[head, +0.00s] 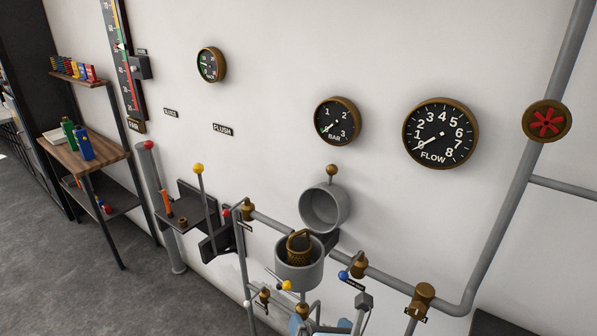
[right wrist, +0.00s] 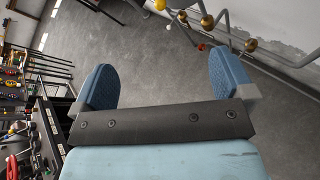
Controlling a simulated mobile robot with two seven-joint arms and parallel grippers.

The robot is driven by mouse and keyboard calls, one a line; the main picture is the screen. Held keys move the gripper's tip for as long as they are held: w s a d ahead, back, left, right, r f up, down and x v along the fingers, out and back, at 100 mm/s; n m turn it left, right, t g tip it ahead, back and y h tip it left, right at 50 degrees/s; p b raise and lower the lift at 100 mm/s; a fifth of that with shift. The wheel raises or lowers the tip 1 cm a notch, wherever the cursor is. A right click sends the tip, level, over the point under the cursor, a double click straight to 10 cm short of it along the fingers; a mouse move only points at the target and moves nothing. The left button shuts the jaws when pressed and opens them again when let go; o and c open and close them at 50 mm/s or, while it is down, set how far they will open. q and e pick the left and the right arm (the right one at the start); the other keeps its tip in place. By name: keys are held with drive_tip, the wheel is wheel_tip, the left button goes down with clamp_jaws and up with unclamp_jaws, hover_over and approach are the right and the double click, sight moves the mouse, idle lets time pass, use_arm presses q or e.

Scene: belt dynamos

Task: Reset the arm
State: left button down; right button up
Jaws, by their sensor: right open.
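My right gripper (head: 320,326) shows only at the bottom edge of the head view, as light-blue parts below the grey cup and pipework. In the right wrist view my right gripper (right wrist: 160,80) is open, with two blue ridged pads wide apart. Nothing is between the pads; grey floor (right wrist: 160,50) shows beyond them. Pipes partly cover the gripper in the head view. My left gripper is not in view.
A grey cup with a brass basket (head: 299,247) and a pipe with valves (head: 392,283) stand close above the right gripper. Yellow-knobbed levers (head: 198,168) and a wooden-topped shelf (head: 107,153) are left. Gauges (head: 440,133) hang on the wall. Floor at lower left is clear.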

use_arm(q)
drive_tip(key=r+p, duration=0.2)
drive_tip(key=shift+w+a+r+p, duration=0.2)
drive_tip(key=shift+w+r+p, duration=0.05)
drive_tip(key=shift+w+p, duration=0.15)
use_arm(e)
drive_tip(key=s+d+f+m, duration=0.7)
drive_tip(key=f+m, duration=0.1)
drive_tip(key=m, duration=0.8)
drive_tip(key=s+d+f+m+g+h, duration=0.1)
drive_tip(key=s+d+f+m, duration=0.6)
drive_tip(key=m, duration=0.9)
drive_tip(key=shift+d+f, duration=0.5)
drive_tip(key=shift+d, duration=0.2)
drive_tip(key=shift+s, duration=0.1)
